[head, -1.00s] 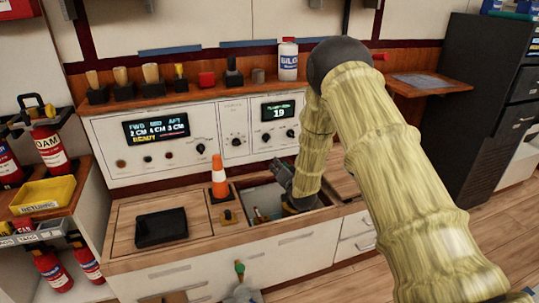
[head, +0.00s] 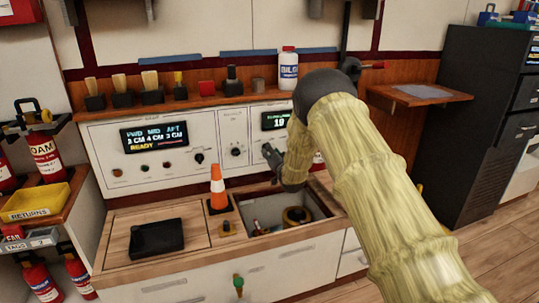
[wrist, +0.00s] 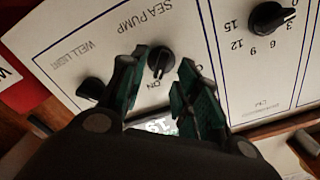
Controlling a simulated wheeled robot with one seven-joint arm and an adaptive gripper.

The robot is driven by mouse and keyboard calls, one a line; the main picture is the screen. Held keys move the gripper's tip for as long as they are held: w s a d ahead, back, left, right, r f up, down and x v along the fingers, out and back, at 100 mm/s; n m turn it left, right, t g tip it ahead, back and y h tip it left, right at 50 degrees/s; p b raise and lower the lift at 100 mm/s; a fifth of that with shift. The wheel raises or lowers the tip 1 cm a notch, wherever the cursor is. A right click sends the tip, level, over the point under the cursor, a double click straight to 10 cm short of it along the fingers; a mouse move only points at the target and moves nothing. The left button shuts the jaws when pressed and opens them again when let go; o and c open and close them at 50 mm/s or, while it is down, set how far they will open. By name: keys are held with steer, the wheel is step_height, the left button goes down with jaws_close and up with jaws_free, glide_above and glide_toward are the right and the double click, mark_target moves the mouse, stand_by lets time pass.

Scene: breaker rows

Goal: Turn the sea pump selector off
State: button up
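The sea pump selector (wrist: 160,61) is a black knob on a white panel, under the SEA PUMP label, which appears upside down in the wrist view. Its white pointer mark faces the ON label. My gripper (wrist: 161,58) is open, with its dark green fingers apart on either side of the knob in the picture. No contact with the knob shows.
A well light knob (wrist: 90,88) is beside the selector, near a finger in the wrist view. A numbered dial (wrist: 270,18) is on the adjoining panel. Below are an open counter well (head: 262,211), an orange cone (head: 218,188) and a black tray (head: 157,238).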

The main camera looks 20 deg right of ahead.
steer(key=shift+w, duration=0.85)
jaws_close()
